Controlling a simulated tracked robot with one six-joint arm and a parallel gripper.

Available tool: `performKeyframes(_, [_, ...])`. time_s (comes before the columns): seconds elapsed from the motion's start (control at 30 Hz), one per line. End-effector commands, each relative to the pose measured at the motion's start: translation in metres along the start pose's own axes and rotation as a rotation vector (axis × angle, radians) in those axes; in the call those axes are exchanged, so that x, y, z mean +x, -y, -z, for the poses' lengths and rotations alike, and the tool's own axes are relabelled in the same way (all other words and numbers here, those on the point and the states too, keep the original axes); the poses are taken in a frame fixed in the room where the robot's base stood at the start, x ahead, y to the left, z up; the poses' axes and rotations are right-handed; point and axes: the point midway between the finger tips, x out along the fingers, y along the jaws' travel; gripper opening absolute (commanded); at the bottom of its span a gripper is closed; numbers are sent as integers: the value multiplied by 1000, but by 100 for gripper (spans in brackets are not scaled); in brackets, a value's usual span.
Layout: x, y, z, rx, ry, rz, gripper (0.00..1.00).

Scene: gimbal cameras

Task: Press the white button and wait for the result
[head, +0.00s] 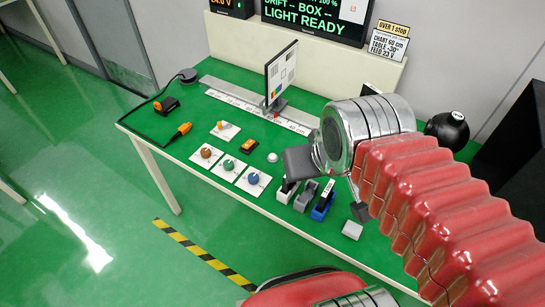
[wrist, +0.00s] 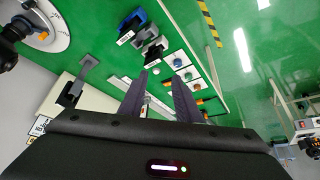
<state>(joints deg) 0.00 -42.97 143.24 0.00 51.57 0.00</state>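The white button (head: 272,157) is a small pale round cap on the green table in the head view. It sits behind the plate with the blue knob (head: 253,180) and to the right of the orange switch (head: 249,146). My gripper (head: 292,160) shows as a dark grey block just right of the button, apparently above the table. In the wrist view my gripper (wrist: 160,76) has its two dark fingers apart with a gap between them, and nothing is clearly held. I cannot tell from these views how high the fingers are or whether they touch the button.
Black-and-white, grey and blue holders (head: 322,205) stand near the front edge, right of the knob plates. A white block (head: 352,229) lies farther right. A panel on a stand (head: 281,75) rises from the ruler rail (head: 240,103) behind. The display (head: 315,17) reads "LIGHT READY".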

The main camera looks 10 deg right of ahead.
Motion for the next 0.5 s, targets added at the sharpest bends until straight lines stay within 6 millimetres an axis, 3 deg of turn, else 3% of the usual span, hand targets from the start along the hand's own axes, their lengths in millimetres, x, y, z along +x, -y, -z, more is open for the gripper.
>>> performKeyframes(0.4, [0, 0, 0, 0, 0, 0, 1])
performKeyframes(0.5, [0, 0, 0, 0, 0, 0, 0])
